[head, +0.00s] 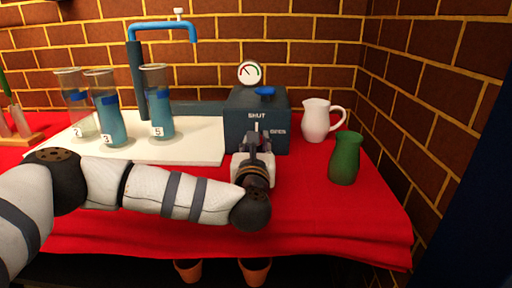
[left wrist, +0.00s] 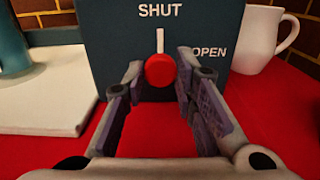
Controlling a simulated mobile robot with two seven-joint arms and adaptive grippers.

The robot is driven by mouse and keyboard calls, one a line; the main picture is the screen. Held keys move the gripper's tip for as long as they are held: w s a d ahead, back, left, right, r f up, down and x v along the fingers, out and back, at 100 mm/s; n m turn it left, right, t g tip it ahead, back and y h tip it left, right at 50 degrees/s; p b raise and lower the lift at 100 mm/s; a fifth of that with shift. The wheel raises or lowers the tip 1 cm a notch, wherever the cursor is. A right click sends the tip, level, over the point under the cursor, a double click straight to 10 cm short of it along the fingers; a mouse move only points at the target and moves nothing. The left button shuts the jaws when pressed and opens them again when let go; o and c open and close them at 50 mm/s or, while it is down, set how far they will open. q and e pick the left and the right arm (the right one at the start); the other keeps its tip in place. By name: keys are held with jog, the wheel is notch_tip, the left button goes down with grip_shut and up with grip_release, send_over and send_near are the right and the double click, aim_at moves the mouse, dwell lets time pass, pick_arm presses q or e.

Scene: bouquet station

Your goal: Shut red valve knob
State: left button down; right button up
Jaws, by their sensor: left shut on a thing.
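The red valve knob (left wrist: 160,70) is on the front of a dark blue-grey valve box (head: 240,108). A white line above the knob is upright and points to the word SHUT; the word OPEN is to its right. My left gripper (head: 254,142) reaches the box front, and in the left wrist view (left wrist: 160,82) its two fingers are on either side of the knob, shut on it. In the head view my gripper hides the knob. My right gripper is in neither view.
A gauge (head: 250,73) and a blue handle (head: 265,91) top the box. A white pitcher (head: 315,121) and a green vase (head: 344,159) stand to the right. Several tubes of blue liquid (head: 160,112) stand left on a white board (head: 200,150), by a blue faucet (head: 160,26).

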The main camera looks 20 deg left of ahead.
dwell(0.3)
pick_arm(q)
jog(key=c, duration=1.3)
grip_release()
jog(key=v, duration=1.1)
jog(key=shift+s+d, duration=0.15)
jog(key=shift+s, duration=0.35)
